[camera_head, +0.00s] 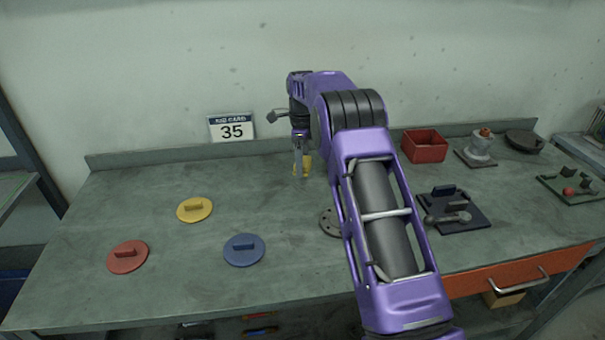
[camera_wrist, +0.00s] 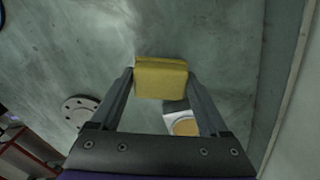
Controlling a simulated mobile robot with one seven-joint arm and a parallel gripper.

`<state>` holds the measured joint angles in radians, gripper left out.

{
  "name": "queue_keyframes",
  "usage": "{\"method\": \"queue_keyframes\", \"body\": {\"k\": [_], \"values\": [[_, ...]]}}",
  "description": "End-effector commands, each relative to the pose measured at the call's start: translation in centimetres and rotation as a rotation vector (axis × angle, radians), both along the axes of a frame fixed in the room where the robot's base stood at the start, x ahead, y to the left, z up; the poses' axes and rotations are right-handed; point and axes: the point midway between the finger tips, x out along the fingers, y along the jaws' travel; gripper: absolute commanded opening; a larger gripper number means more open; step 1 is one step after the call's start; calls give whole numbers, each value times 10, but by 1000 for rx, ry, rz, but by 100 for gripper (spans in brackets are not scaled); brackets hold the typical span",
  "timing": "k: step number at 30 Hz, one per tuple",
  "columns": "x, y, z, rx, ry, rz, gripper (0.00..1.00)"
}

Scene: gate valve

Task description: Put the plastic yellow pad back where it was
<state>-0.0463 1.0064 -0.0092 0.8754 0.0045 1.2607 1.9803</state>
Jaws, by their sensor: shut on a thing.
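My gripper (camera_head: 302,168) is over the back middle of the bench, to the right of the number card. It is shut on a yellow pad (camera_head: 308,165), a small block. In the wrist view the yellow pad (camera_wrist: 160,77) sits between the two fingertips. I cannot tell whether its underside touches the bench. My arm hides part of the bench to the right of it.
A yellow disc (camera_head: 195,209), a red disc (camera_head: 128,256) and a blue disc (camera_head: 244,250) lie at left. A round flange (camera_head: 330,222), red box (camera_head: 424,147) and dark tray (camera_head: 453,212) are nearby.

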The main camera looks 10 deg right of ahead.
Motion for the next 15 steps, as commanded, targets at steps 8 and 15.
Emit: {"method": "queue_keyframes", "body": {"k": [8, 15], "values": [[0, 0, -40, 1, 0, -1, 27], [0, 0, -41, 1, 0, 0, 27]]}}
